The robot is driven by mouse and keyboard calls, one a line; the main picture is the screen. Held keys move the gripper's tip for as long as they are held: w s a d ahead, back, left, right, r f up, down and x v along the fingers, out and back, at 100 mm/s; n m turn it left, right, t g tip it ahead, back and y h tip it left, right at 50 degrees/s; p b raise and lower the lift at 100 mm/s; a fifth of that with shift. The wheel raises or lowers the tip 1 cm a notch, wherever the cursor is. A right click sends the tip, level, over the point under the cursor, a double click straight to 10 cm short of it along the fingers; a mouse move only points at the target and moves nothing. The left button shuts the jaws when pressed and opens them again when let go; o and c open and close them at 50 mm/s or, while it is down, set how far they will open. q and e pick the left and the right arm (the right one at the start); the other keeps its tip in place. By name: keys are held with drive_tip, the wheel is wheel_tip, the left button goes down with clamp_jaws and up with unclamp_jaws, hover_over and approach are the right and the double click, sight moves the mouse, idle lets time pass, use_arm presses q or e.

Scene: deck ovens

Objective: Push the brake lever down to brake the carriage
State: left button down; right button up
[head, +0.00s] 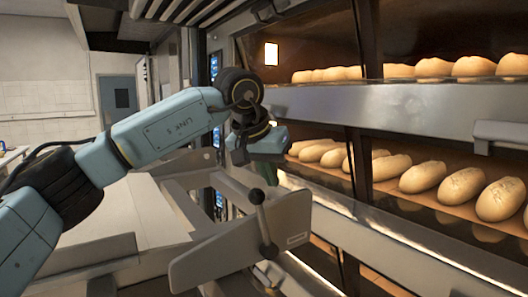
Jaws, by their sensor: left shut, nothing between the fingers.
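The brake lever (263,226) is a dark rod with a round black knob at its upper end. It stands nearly upright in front of a grey metal plate (215,262) on the carriage (120,212). My left arm comes in from the left, and its wrist bends down behind the lever. My left gripper (267,174) is shut and empty, just above and beyond the knob. Its fingertips are partly hidden, and I cannot tell whether they touch the lever. My right gripper is not in view.
The deck oven (400,107) fills the right side, with rows of bread loaves (423,177) on two lit decks. A handle (500,132) sticks out from its front. A tiled wall (50,95) and a door (118,98) are at the back left.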

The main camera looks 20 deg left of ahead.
use_arm(q)
drive_tip(key=shift+s+a, duration=0.2)
drive_tip(key=shift+s, duration=0.7)
drive_tip(key=shift+s+a, duration=0.15)
drive_tip(key=shift+s, duration=0.7)
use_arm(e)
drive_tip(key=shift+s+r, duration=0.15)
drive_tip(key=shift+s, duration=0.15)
